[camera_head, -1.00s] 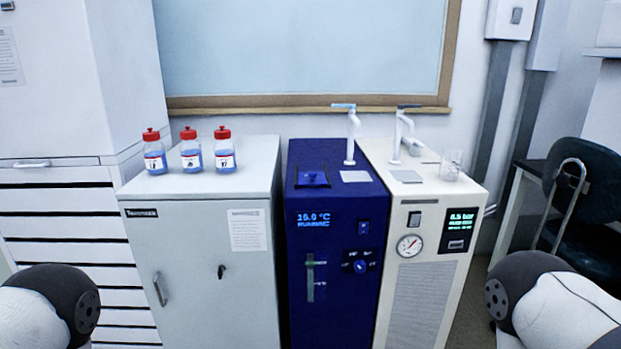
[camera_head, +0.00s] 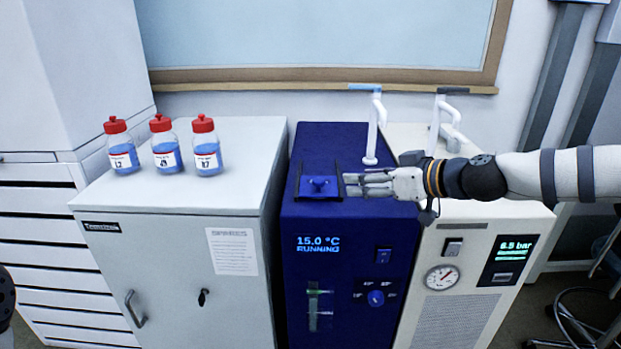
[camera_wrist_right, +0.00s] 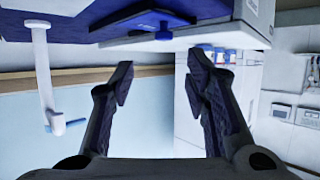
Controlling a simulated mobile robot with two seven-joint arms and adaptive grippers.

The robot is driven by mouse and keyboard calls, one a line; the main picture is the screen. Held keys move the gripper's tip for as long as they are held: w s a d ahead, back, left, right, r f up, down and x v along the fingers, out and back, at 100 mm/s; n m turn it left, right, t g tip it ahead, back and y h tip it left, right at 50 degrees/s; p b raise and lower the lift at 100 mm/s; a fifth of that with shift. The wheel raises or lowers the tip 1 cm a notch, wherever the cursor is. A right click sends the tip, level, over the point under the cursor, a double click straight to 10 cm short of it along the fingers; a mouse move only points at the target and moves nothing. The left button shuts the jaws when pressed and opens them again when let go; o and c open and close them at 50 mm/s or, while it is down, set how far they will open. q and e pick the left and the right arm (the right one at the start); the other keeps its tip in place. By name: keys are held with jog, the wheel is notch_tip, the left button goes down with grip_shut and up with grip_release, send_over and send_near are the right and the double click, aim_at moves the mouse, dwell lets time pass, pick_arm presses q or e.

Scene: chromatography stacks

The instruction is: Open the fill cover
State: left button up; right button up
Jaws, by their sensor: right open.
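The fill cover (camera_head: 319,186) is a small blue square plate with a raised knob, in a dark frame on top of the blue chiller (camera_head: 338,228). It looks shut. My right gripper (camera_head: 350,185) reaches in from the right over the chiller top, its fingertips just right of the cover. In the right wrist view the gripper (camera_wrist_right: 160,78) is open and empty. The cover's knob (camera_wrist_right: 163,33) shows there above the gap between the fingers, apart from them. My left gripper is not in view; only a dark part of my left arm shows at the left edge.
A white tap with a blue handle (camera_head: 373,125) stands behind the cover. A cream unit (camera_head: 470,225) with a dark-handled tap is to the right. A grey cabinet (camera_head: 175,195) at left bears three red-capped bottles (camera_head: 163,146).

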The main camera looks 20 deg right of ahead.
aim_at(322, 182)
jog(key=w+a+f+b, duration=0.1)
jog(key=w, duration=0.1)
jog(key=w+a+f, duration=0.1)
jog(key=a+f, duration=0.1)
jog(key=shift+w+f+b, duration=0.15)
jog(key=shift+w+b, duration=0.2)
jog(key=x, duration=0.5)
jog(key=shift+w+r+b, duration=0.15)
jog(key=shift+r+b, duration=0.05)
jog(key=shift+b, duration=0.2)
jog(key=shift+w+a+r, duration=0.1)
jog(key=shift+w+a, duration=0.1)
jog(key=shift+w, duration=0.3)
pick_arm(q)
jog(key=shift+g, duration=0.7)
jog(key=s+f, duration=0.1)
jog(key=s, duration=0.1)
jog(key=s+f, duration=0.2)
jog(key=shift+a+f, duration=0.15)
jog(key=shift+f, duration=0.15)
pick_arm(e)
grip_shut()
